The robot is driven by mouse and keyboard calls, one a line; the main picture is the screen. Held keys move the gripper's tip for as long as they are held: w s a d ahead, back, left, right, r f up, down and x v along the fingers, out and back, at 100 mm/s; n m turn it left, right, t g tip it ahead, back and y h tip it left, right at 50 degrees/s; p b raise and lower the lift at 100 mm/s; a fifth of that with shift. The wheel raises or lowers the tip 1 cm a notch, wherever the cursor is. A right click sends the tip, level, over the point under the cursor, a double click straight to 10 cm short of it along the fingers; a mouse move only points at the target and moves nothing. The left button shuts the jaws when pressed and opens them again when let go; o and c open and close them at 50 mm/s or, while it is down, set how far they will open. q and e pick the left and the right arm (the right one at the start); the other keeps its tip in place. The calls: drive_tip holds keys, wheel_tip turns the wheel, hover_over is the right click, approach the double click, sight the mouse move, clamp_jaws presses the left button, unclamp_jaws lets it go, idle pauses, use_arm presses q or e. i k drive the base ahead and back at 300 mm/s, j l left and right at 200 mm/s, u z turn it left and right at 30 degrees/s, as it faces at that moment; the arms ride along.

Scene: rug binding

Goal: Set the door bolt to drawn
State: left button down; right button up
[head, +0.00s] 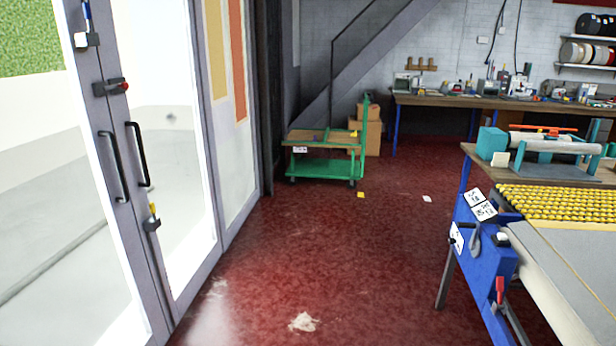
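A glazed double door with grey frames (168,270) stands on the left. A lower dark fitting with a yellow top (152,222) sits on the right leaf's stile below the handles. A third fitting, with a white and dark body (87,40), is near the top. I cannot tell which of these is the door bolt, or its setting. Two black pull handles (138,154) stand upright side by side. Neither gripper is in view.
The red floor (330,240) is open ahead, with pale debris (302,322) near the front. A green cart (325,165) stands farther back beside cardboard boxes (371,135). A blue-legged machine table (485,255) stands at right, and a long workbench (470,102) lines the back wall.

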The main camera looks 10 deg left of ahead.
sight(124, 86)
drive_tip(key=i+u, duration=0.25)
drive_tip(key=i, duration=0.3)
drive_tip(key=i+u, duration=0.3)
drive_tip(key=i, duration=0.25)
drive_tip(key=i+l+u, duration=0.25)
drive_tip(key=i, duration=0.3)
drive_tip(key=i+j+u, duration=0.25)
drive_tip(key=i, duration=0.25)
drive_tip(key=i+u, duration=0.2)
drive_tip(key=i, duration=0.3)
